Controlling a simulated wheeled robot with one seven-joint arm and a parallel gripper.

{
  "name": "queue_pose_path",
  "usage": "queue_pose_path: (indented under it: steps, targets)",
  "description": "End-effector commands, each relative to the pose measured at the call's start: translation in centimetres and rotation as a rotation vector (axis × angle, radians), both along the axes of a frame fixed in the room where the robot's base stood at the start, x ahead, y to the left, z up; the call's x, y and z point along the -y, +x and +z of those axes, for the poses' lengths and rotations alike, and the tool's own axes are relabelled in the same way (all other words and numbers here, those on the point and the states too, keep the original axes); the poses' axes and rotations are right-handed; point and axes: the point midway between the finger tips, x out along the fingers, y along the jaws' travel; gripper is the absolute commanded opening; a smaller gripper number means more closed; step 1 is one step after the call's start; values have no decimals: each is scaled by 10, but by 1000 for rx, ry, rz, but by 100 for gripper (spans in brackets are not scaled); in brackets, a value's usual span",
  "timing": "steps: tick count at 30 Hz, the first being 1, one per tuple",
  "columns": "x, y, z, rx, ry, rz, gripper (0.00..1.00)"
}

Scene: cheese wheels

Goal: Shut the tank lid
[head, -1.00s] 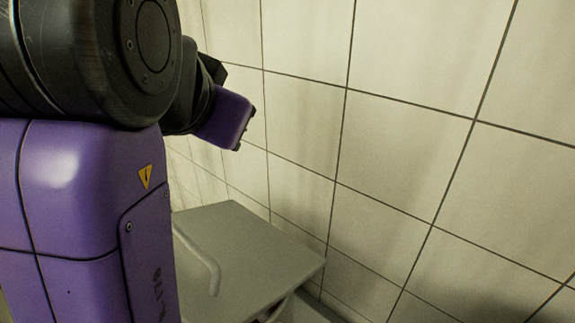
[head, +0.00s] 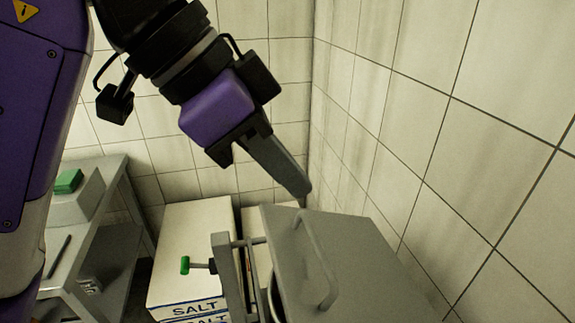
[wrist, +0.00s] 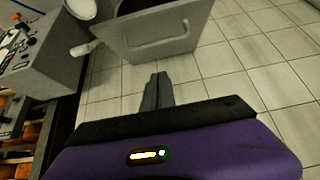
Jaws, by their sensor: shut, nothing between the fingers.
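The tank lid (head: 365,275) is a flat grey plate with a bar handle (head: 320,265), at the lower right of the head view. It looks tilted up; a curved rim shows at its left edge, and most of the tank below is hidden or out of frame. In the wrist view the lid (wrist: 150,48) is at the top, its handle side facing me, with a dark gap above its far edge. My gripper (head: 305,190) is shut and empty, pointing down just above the lid's far end. Its fingers (wrist: 157,80) appear apart from the lid in the wrist view.
A tiled wall (head: 480,130) runs close along the lid's right side. White salt boxes (head: 190,245) and a green-tipped lever (head: 186,265) are left of the tank. A grey shelf table (head: 115,170) stands farther left.

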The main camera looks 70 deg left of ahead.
Motion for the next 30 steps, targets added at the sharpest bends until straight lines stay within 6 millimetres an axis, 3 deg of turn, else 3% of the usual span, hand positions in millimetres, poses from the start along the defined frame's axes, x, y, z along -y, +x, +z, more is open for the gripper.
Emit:
queue_pose_path:
  steps: [10, 15, 21, 30]
  targets:
    - [3, 38, -55, -1, 0, -1, 0]
    - [2, 32, -79, 0, -2, 2, 0]
    - [2, 30, -93, 1, 0, 1, 0]
    - [2, 30, -95, 1, 1, 1, 0]
